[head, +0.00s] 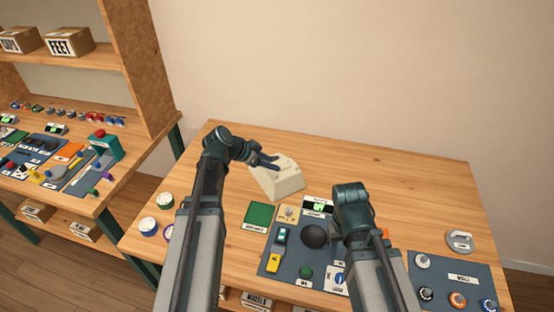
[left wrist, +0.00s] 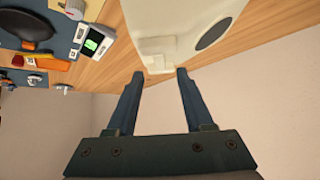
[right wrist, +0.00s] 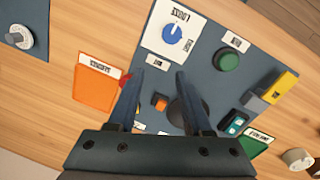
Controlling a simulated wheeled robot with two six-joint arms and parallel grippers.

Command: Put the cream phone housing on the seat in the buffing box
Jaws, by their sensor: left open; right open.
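The cream phone housing (head: 280,183) stands on the wooden table near its back left. In the left wrist view it (left wrist: 195,22) fills the top, with a small lug pointing toward my fingers and a dark oval on its side. My left gripper (head: 266,162) is open at the housing's upper edge. In the left wrist view its fingertips (left wrist: 160,74) are either side of the lug's end, with nothing clearly gripped. My right gripper (right wrist: 160,72) is open and empty above the blue-grey panel. I cannot pick out the buffing box or its seat with certainty.
The blue-grey panel (head: 270,265) carries a dark dome (head: 314,236), a green button (head: 306,272) and a yellow block (head: 273,263). A green pad (head: 259,215) lies left of the dome. A second mat (head: 450,283) with knobs is at right. The table's back right is clear.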

